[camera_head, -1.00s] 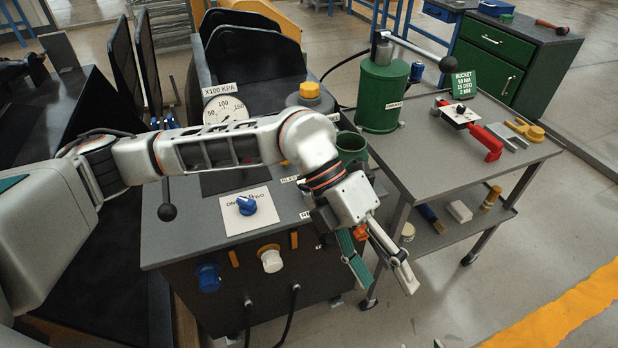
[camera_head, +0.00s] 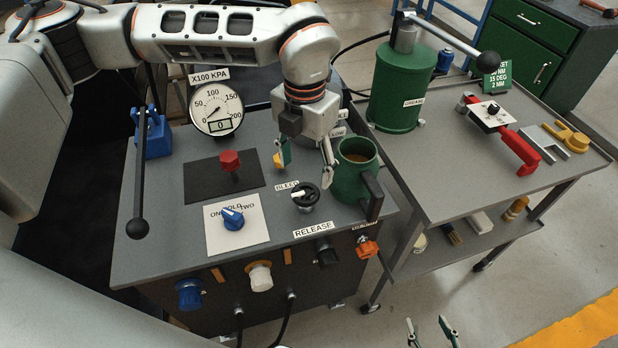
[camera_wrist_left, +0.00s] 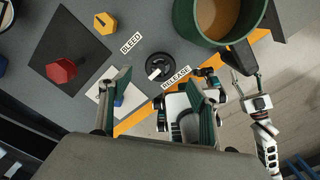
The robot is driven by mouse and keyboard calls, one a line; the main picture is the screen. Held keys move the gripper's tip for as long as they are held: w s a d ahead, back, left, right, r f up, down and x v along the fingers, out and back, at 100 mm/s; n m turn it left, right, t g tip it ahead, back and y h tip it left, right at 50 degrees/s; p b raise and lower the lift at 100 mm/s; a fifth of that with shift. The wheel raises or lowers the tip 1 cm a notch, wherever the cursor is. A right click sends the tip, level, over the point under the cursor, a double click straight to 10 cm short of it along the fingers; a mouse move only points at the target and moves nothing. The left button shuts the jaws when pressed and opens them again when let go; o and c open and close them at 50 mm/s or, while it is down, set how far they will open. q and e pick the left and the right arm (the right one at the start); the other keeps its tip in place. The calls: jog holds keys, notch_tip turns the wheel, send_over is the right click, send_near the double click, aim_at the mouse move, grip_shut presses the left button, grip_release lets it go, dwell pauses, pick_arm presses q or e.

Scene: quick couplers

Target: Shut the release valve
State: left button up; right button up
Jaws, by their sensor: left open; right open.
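The release valve (camera_head: 305,197) is a round black knob with a white lever on the bench top, just behind the RELEASE label (camera_head: 313,229). It also shows in the left wrist view (camera_wrist_left: 160,67), with the lever pointing toward the lower left. My left gripper (camera_head: 305,158) is open and empty above the bench, behind and above the knob in the head view, not touching it. Its two fingers (camera_wrist_left: 160,108) stand wide apart in the wrist view. My right gripper (camera_head: 430,332) is open and empty, low at the bottom edge, off the bench's front.
A green mug (camera_head: 356,172) stands close right of the valve. A yellow bleed screw (camera_wrist_left: 105,24), red hex knob (camera_head: 230,160) and blue selector (camera_head: 233,218) are nearby. The gauge (camera_head: 214,108) has a digital 0. A grey cart (camera_head: 450,190) stands right.

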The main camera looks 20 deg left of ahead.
aim_at(306, 191)
pick_arm(q)
notch_tip(306, 191, down, 7)
jog(key=shift+s+r, duration=0.15)
jog(key=c, duration=1.1)
